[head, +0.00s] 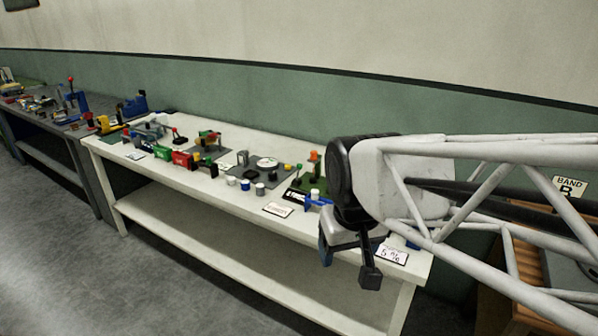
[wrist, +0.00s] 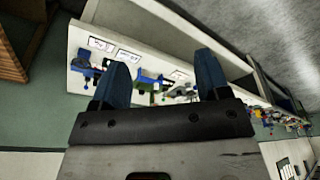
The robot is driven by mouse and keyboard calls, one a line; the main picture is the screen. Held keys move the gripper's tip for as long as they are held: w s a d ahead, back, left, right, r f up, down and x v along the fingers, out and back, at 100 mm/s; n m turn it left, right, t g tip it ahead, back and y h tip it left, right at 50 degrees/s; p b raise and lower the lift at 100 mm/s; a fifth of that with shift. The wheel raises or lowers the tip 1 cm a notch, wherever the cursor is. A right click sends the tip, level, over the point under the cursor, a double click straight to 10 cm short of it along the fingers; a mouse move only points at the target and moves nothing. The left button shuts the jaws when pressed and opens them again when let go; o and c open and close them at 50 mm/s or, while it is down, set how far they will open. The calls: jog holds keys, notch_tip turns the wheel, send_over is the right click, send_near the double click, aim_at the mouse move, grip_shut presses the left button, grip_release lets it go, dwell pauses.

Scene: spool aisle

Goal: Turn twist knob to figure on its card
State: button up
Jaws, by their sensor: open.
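My gripper (wrist: 160,78) is open in the wrist view, its two blue fingers apart with nothing clasped between them. In the head view my gripper (head: 346,266) is above the right end of the white table and covers part of it.
The white table (head: 230,205) carries several small fixtures and another card (head: 278,209). Blue parts (wrist: 150,77) show beyond the fingers in the wrist view. A grey table with tools (head: 60,125) stands at far left. The floor in front (head: 60,240) is clear.

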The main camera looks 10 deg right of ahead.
jog(key=w+d+r, duration=0.1)
jog(key=w+d, duration=0.2)
jog(key=w, duration=0.9)
jog(key=w+d+n+g, duration=0.1)
jog(key=w+d, duration=0.2)
jog(key=w, duration=0.8)
jog(key=w+d+r, duration=0.1)
jog(key=w+d, duration=0.2)
jog(key=w, duration=0.9)
jog(key=shift+n+g, duration=0.6)
jog(key=shift+g, duration=0.1)
jog(key=w+d+f, duration=0.4)
jog(key=w+f, duration=0.2)
jog(key=w, duration=0.3)
jog(key=w+d+f, duration=0.5)
jog(key=w+f, duration=0.2)
jog(key=w, duration=0.3)
jog(key=w+d+f, duration=0.5)
jog(key=w+f, duration=0.2)
jog(key=w, duration=0.2)
jog(key=shift+w, duration=0.25)
jog(key=shift+w+d+f, duration=0.15)
jog(key=shift+w+d, duration=0.05)
jog(key=shift+f, duration=3.9)
